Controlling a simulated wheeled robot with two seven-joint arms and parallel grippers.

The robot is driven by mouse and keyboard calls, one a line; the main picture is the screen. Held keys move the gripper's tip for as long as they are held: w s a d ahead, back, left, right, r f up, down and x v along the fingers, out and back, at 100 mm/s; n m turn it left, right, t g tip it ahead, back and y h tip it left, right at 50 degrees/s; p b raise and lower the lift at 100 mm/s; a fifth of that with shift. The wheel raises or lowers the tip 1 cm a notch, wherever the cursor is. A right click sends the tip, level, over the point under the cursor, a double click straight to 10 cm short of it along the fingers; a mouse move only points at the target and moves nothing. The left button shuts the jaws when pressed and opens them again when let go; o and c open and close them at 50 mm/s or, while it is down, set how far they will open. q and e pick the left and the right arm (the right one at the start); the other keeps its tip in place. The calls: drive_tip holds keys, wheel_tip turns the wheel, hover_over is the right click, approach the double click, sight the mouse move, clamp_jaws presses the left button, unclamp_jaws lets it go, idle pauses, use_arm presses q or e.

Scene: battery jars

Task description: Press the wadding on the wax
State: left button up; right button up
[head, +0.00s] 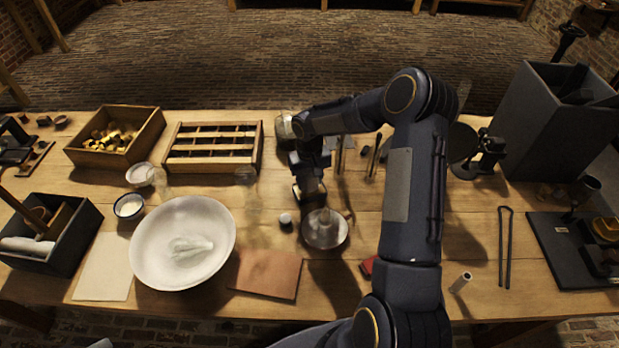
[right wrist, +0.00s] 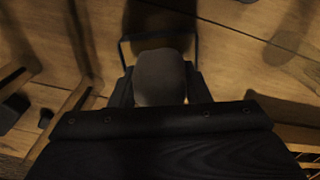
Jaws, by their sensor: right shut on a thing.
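A pale crumpled piece, perhaps wadding (head: 190,247), lies in a wide white bowl (head: 148,262) at the left. I cannot single out the wax. Clear glass jars (head: 246,178) stand behind the bowl. My left gripper is not in view.
A slotted wooden rack (head: 213,166) and an open wooden box (head: 152,131) stand at the back left. A small dark-and-white pot (head: 286,219) stands near my gripper. A reddish-brown sheet (head: 268,274) lies in front. A tall grey bin (head: 540,125) stands at the right.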

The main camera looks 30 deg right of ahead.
sight(310, 174)
drive_tip(key=shift+f+b, duration=0.45)
drive_tip(key=shift+f, duration=0.05)
idle(0.8)
drive_tip(key=shift+f, duration=0.1)
idle(1.5)
drive_tip(key=shift+r+p, duration=1.6)
drive_tip(key=shift+r, duration=1.95)
drive_tip(key=shift+r, duration=0.15)
